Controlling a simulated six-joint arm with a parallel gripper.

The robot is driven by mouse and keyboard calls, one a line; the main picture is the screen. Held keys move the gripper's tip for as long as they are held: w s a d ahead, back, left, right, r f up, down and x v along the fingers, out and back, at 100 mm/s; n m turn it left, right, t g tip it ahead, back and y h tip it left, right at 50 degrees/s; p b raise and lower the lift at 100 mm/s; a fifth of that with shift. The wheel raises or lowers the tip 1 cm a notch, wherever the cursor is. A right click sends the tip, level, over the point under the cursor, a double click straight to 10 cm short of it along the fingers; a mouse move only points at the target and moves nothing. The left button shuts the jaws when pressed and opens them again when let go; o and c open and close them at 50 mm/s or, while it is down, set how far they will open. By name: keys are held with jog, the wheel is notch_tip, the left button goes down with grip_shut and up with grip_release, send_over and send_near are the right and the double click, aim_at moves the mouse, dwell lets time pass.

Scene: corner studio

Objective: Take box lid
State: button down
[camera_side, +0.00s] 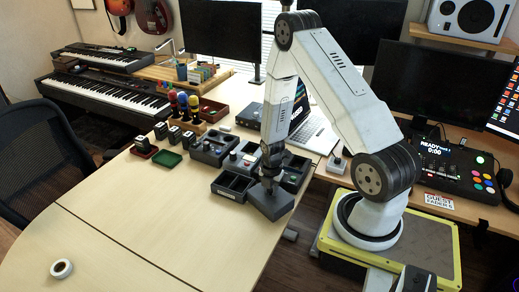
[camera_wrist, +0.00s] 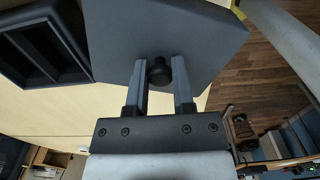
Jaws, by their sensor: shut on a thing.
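The box lid (camera_side: 270,202) is a flat dark grey square plate, held tilted near the table's right edge in the side view. In the wrist view the lid (camera_wrist: 130,35) fills the upper middle, with a round black knob (camera_wrist: 159,71) on it. My gripper (camera_side: 269,183) is above the lid in the side view. In the wrist view my gripper (camera_wrist: 158,75) has its two fingers on either side of the knob, shut on it. An open dark box with compartments (camera_side: 233,184) stands on the table just left of the lid; it also shows in the wrist view (camera_wrist: 84,72).
More dark boxes (camera_side: 212,150) with small items stand behind. A green tray (camera_side: 167,159) and small dark blocks are further left. A tape roll (camera_side: 62,269) lies at the front left. The table's (camera_side: 150,220) front middle is bare.

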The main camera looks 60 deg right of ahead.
jog(key=shift+r, duration=4.6)
